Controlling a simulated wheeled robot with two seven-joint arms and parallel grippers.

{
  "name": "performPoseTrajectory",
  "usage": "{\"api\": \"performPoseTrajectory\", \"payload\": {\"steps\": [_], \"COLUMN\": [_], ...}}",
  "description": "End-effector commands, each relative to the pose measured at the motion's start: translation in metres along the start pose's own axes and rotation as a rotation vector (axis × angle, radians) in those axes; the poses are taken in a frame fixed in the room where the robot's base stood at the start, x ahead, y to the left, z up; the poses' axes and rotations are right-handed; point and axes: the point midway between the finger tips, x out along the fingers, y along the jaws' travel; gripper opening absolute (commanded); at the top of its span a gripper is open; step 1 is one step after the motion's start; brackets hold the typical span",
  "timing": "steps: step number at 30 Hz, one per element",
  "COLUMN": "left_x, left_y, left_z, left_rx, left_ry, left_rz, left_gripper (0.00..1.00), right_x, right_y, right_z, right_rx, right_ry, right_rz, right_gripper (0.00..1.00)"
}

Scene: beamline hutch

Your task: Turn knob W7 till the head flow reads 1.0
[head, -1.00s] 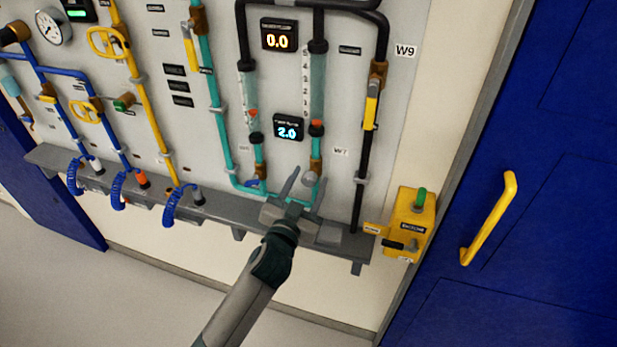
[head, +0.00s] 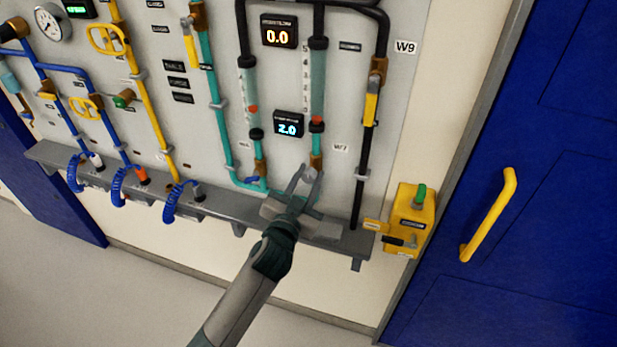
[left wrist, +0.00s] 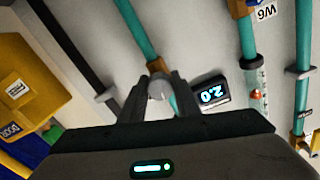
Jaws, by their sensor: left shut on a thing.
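Knob W7 (head: 309,175) is a small pale grey knob at the foot of the right-hand flow tube (head: 317,88), beside the W7 label (head: 340,149). My left gripper (head: 309,174) has its fingers on both sides of the knob and is shut on it. The left wrist view also shows the knob (left wrist: 158,87) between the fingertips. The blue-lit display (head: 288,129) beside the tube reads 2.0. The orange float (head: 317,120) sits low in the tube. The yellow-lit display (head: 279,33) above reads 0.0. My right gripper is not in view.
A grey ledge (head: 225,211) runs under the panel, below my gripper. A black pipe with a yellow lever (head: 371,104) stands to the right. Farther right are a yellow box (head: 411,218) and a blue door with a yellow handle (head: 488,216).

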Motion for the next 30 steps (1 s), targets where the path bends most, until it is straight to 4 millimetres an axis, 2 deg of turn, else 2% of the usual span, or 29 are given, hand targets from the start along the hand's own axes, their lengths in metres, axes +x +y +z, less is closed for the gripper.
{"api": "performPoseTrajectory", "payload": {"steps": [18,30], "left_x": [0.0003,0.0002], "left_y": [-0.0006,-0.0006], "left_z": [-0.0005,-0.0005], "left_rx": [0.386,0.495], "left_ry": [0.001,0.000], "left_rz": [0.001,0.000], "left_gripper": [0.06,0.06], "right_x": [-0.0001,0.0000], "right_y": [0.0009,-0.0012], "right_z": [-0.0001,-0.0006], "right_rx": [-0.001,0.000], "right_ry": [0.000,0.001], "right_rz": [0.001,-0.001], "right_gripper": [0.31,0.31]}}
